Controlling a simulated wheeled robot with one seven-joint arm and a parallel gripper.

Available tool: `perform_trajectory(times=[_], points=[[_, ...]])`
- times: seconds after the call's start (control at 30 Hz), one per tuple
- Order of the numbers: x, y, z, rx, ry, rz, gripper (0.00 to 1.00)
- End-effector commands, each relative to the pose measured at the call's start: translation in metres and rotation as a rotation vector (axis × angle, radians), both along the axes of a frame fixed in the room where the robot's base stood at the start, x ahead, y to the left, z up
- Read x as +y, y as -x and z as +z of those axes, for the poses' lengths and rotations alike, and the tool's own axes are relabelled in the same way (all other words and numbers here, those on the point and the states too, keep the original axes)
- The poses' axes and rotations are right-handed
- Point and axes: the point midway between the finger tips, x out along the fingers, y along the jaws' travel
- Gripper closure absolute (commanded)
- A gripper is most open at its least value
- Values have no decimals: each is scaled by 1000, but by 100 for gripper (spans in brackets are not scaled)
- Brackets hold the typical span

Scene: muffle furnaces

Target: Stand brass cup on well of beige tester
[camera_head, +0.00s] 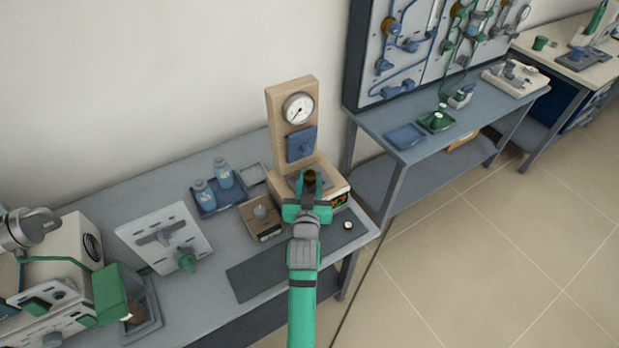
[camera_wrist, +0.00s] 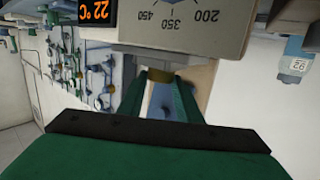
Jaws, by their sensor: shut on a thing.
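The beige tester (camera_head: 275,110) stands at the right end of the bench, a tall back plate with a round gauge over a low base. My gripper (camera_head: 309,188) is in front of and over its base, shut on the brass cup (camera_head: 310,176). In the wrist view the brass cup (camera_wrist: 162,74) shows as a small brass strip between the green fingers. The tester's front (camera_wrist: 190,35), with a dial scale and an orange 22 °C display, appears upside down there. The well is hidden; I cannot tell whether the cup touches it.
A small brown box (camera_head: 262,222) stands left of my gripper. A blue tray (camera_head: 207,207) with two blue bottles lies behind it. A dark mat (camera_head: 255,277) lies in front. A white panel (camera_head: 160,238) stands further left.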

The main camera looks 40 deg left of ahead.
Motion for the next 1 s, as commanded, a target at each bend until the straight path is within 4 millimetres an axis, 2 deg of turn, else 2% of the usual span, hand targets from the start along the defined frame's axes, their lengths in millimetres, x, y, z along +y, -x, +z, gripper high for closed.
perform_trajectory(times=[0.33,0.37,0.43,0.47,0.8,1.0], points=[[0,0,-1,0,0,-1,100],[0,0,-2,0,0,-1,66],[0,0,-1,0,0,0,50],[0,0,-1,0,0,0,47],[-2,2,-2,1,1,0,47],[-16,22,1,1,1,-1,47]])
